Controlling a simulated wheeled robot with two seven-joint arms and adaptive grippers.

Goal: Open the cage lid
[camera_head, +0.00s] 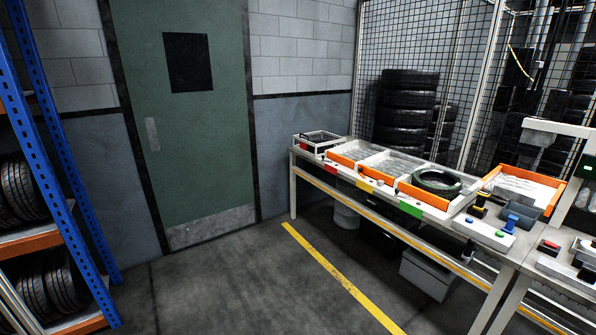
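A small box with a pale frame and a dark top (320,136) stands at the far left end of the workbench; it may be the cage. It is too small in view to tell whether its lid is shut or raised. A red patch shows on its front. A tall wire mesh enclosure (398,40) stands behind the bench. Neither of my grippers shows in the head view.
The workbench (330,181) runs along the right, with orange-edged trays and a tyre (437,180) in one. Tyre stacks (405,105) stand behind it. A blue rack (45,130) is at left, a green door (190,120) at back. Floor between is clear.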

